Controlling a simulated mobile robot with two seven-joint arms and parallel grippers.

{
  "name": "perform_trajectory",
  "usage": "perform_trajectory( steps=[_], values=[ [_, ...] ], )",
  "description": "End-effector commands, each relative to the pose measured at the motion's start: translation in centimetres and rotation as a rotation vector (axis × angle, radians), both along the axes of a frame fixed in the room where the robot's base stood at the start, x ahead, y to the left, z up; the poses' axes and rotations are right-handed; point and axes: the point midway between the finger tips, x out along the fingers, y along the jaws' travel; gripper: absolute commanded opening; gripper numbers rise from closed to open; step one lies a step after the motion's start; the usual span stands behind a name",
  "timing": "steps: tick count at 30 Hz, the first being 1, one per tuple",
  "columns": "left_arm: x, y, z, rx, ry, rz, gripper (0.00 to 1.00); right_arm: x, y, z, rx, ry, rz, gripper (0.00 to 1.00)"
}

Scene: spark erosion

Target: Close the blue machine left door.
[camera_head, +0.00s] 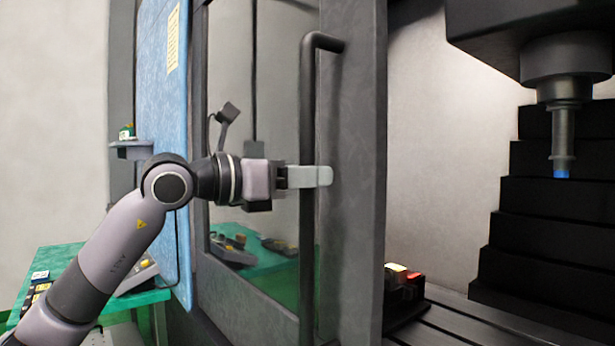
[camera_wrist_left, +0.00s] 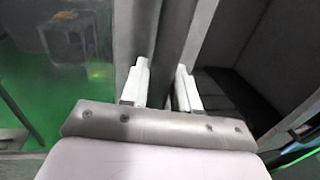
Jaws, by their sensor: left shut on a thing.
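The left door (camera_head: 352,120) of the blue machine (camera_head: 163,110) has a grey frame, a glass pane and a tall black vertical handle (camera_head: 307,100). The door stands open: to its right the machine's inside is exposed. My left gripper (camera_head: 318,176) is shut on the handle at about mid-height. In the left wrist view the two pale fingers (camera_wrist_left: 163,85) stand on either side of the dark handle bar (camera_wrist_left: 172,45). My right gripper is in neither view.
Inside the machine, a spindle with a blue-tipped tool (camera_head: 562,150) hangs before black stepped covers (camera_head: 540,215). A dark block with red and yellow parts (camera_head: 404,283) sits on the slotted bed (camera_head: 455,318). A green table (camera_head: 60,262) with small items stands at the left.

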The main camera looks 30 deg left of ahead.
Motion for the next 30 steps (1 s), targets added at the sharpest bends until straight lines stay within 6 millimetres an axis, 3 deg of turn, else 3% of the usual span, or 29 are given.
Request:
perform_trajectory(
  steps=[7, 8, 9, 20, 30],
  values=[
    [-0.1, -0.7, -0.6, 0.004, 0.013, -0.017, 0.00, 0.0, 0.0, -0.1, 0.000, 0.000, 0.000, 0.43],
    [-0.1, -0.7, -0.6, 0.004, 0.013, -0.017, 0.37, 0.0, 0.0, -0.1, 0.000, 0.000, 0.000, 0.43],
    [-0.1, -0.7, -0.5, 0.003, 0.012, -0.017, 0.48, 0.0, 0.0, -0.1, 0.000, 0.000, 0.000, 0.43],
    [-0.2, -0.2, -0.2, 0.001, 0.003, -0.007, 0.48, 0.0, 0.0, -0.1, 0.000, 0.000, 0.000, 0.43],
    [-4.0, 2.4, -0.5, 0.003, 0.004, -0.005, 0.48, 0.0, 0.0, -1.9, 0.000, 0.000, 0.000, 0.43]
  ],
)
